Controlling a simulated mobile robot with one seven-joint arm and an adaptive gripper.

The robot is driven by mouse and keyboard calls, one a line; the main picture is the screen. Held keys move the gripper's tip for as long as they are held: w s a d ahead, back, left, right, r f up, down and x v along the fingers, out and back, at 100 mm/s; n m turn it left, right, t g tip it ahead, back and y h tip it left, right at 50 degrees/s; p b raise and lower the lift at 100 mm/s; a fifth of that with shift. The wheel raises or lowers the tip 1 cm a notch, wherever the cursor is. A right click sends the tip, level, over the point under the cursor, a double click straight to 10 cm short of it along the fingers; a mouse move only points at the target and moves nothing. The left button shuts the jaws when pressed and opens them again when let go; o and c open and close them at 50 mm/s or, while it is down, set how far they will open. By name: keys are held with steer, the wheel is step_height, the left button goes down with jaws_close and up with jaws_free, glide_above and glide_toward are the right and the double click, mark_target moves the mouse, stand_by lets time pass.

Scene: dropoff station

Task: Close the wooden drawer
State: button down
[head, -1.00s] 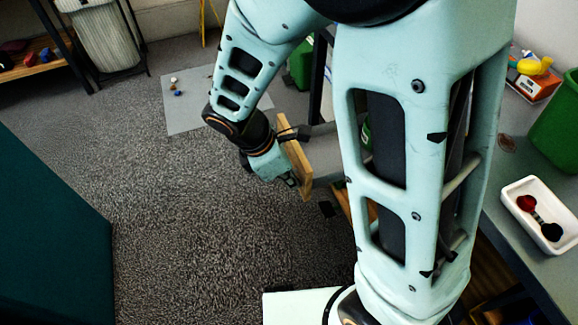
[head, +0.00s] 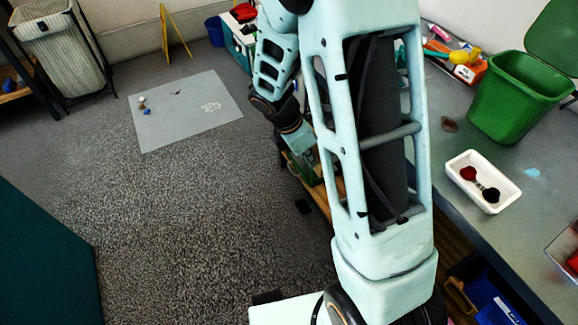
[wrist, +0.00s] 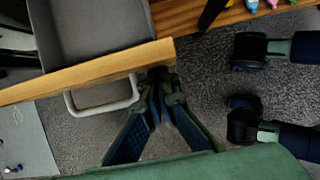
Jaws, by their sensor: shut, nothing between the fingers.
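In the wrist view the drawer has a wooden front (wrist: 85,76), a grey tray-like inside (wrist: 95,30) and a pale loop handle (wrist: 103,97). Its grey inside shows, so it stands at least partly open. My gripper (wrist: 157,80) is shut and empty. Its fingertips are at the right end of the wooden front, beside the handle; I cannot tell whether they touch it. In the head view my gripper (head: 305,160) is beside the table, and my arm hides most of the drawer.
The grey table (head: 440,125) carries a white tray (head: 483,181) and a green bin (head: 515,100). A wooden board (wrist: 200,14) with small coloured items lies beside the drawer. A grey mat (head: 185,110) lies on the open carpet. A dark teal block (head: 40,255) stands at left.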

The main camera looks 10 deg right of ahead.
steer(key=w+d+p, duration=0.1)
steer(key=d, duration=0.3)
steer(key=w+d+p, duration=0.1)
steer(key=d, duration=0.3)
steer(key=w+d+p, duration=0.1)
steer(key=d, duration=0.3)
steer(key=shift+w, duration=0.25)
steer(key=shift+d+r, duration=0.1)
